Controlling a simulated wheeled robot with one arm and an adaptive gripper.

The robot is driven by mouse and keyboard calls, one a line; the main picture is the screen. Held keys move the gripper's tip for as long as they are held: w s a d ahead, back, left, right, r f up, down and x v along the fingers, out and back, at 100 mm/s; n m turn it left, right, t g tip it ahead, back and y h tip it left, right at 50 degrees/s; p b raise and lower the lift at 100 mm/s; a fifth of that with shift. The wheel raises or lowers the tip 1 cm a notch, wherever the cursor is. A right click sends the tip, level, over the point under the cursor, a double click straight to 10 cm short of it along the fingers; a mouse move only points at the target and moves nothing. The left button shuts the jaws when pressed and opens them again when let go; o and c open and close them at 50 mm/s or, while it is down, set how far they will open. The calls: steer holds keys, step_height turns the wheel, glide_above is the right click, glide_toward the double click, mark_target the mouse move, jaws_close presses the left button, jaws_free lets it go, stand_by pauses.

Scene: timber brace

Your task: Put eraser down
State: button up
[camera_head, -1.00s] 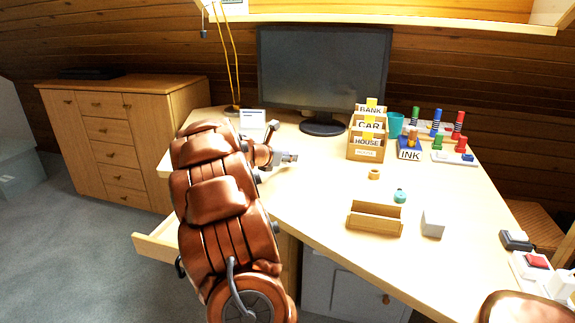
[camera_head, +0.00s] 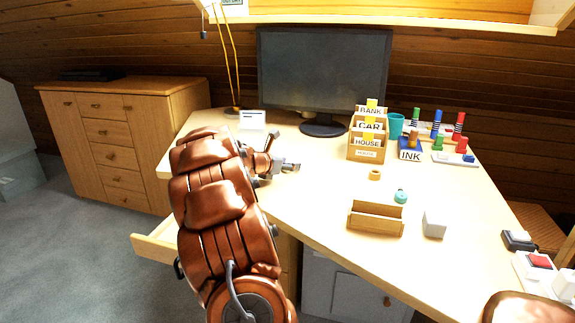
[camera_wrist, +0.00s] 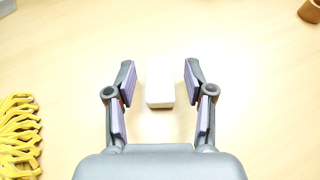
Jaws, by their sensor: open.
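The eraser, a plain white block (camera_wrist: 160,82), lies on the desk between my fingertips in the wrist view. My gripper (camera_wrist: 159,84) is open, with a gap between each purple pad and the block. In the head view my gripper (camera_head: 290,166) is low over the left part of the desk (camera_head: 310,190). The eraser cannot be made out there.
Yellow bands (camera_wrist: 18,135) lie left of my gripper in the wrist view. A tape roll (camera_head: 375,174), a teal item (camera_head: 400,196), a wooden tray (camera_head: 375,218) and a grey-white block (camera_head: 434,224) stand to the right. The monitor (camera_head: 322,70) is behind.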

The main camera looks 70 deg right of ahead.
steer(key=shift+r, duration=0.15)
steer(key=p+v, duration=0.2)
steer(key=v, duration=0.8)
steer(key=shift+w+a+r+p, duration=0.15)
steer(key=shift+a+r+p, duration=0.1)
steer(key=shift+a+p, duration=0.05)
steer(key=shift+w+a+r, duration=0.15)
steer(key=shift+a, duration=0.45)
